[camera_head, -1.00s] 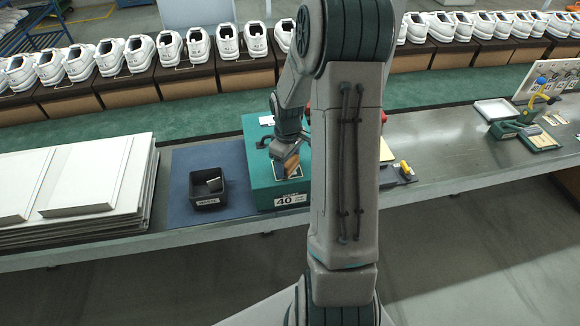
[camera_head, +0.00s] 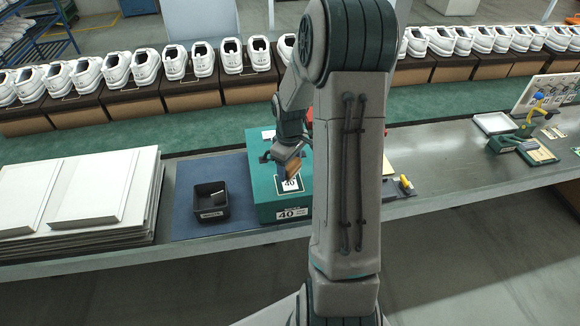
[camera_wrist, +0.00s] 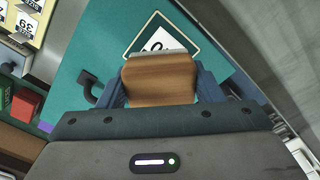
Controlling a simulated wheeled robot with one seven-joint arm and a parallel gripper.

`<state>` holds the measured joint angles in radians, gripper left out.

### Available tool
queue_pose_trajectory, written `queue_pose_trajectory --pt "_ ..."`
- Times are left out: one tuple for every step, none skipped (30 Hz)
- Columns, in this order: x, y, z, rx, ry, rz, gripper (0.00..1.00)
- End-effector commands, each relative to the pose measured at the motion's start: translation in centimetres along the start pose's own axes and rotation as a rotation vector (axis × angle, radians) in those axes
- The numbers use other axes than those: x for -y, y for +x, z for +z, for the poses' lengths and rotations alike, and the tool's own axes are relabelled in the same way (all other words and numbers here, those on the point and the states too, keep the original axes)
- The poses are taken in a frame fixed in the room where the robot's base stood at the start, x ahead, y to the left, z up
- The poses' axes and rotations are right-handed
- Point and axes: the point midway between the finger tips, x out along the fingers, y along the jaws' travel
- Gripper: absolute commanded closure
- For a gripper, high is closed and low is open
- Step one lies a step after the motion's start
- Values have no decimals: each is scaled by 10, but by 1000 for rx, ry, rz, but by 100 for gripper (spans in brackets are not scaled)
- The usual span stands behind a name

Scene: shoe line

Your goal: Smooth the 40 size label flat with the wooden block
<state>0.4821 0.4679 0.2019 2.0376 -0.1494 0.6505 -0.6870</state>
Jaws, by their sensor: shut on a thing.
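The wooden block (camera_head: 291,170) is brown and sits between the fingers of my gripper (camera_head: 287,165), just above the teal shoe box. It also fills the middle of the wrist view (camera_wrist: 160,80). My gripper is shut on it. The 40 size label (camera_head: 292,184) is white and lies on the teal box (camera_head: 264,204), inside a pale outlined frame. In the wrist view the label (camera_wrist: 152,38) is partly hidden behind the block. I cannot tell whether the block touches the label. The box's front side carries a second plate marked 40 (camera_head: 292,213).
A black bin (camera_head: 210,212) stands on the blue mat (camera_head: 185,190) left of the box. Stacked white sheets (camera_head: 60,195) lie further left. A label tray with a 39 label (camera_wrist: 25,25) shows in the wrist view. Shoes on boxes line the back.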

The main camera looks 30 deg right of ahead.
Motion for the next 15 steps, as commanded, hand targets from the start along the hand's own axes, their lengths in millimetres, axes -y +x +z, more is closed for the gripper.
queue_pose_trajectory --pt "0 -10 0 -1 0 1 58" --pt "0 -12 0 -1 0 1 58" --pt "0 -15 0 -1 0 1 58" --pt "0 -16 0 -1 0 1 58" --pt "0 -16 0 -1 0 1 58" --pt "0 -16 0 0 0 1 58" --pt "0 -16 0 0 0 1 58" --pt "0 -15 0 0 0 0 58" --pt "0 -15 0 0 0 1 58" --pt "0 -15 0 0 0 1 58" --pt "0 -15 0 0 0 1 58" --pt "0 -15 0 0 0 1 58" --pt "0 -15 0 0 0 1 58" --pt "0 -16 0 0 0 1 58" --pt "0 -17 0 -1 0 1 58"
